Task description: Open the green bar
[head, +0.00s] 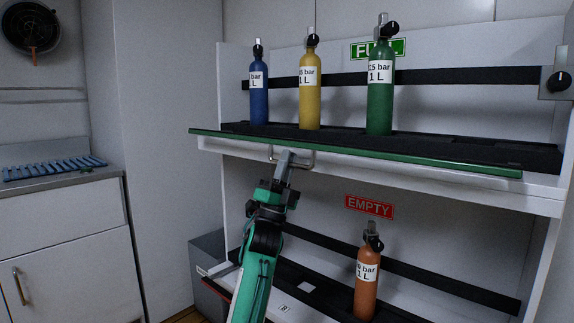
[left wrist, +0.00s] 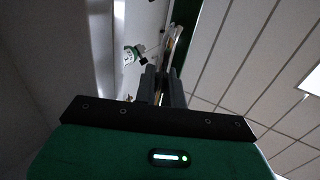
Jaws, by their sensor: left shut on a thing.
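The green bar (head: 420,164) runs along the front of the upper shelf, below the bottle bases, and its left end juts past the shelf's side panel. A pale metal handle (head: 307,159) hangs under its left half. My left gripper (head: 285,160) is shut on this handle, its arm reaching up from below. In the left wrist view the gripper's dark fingers (left wrist: 163,84) are close together near the pale handle; the exact contact is hard to see. My right gripper is not in view.
Blue (head: 259,95), yellow (head: 310,92) and green (head: 380,95) bottles stand on the upper shelf under a FULL sign (head: 378,49). An orange bottle (head: 367,285) stands on the lower shelf under an EMPTY sign (head: 369,207). A counter (head: 60,180) is at left.

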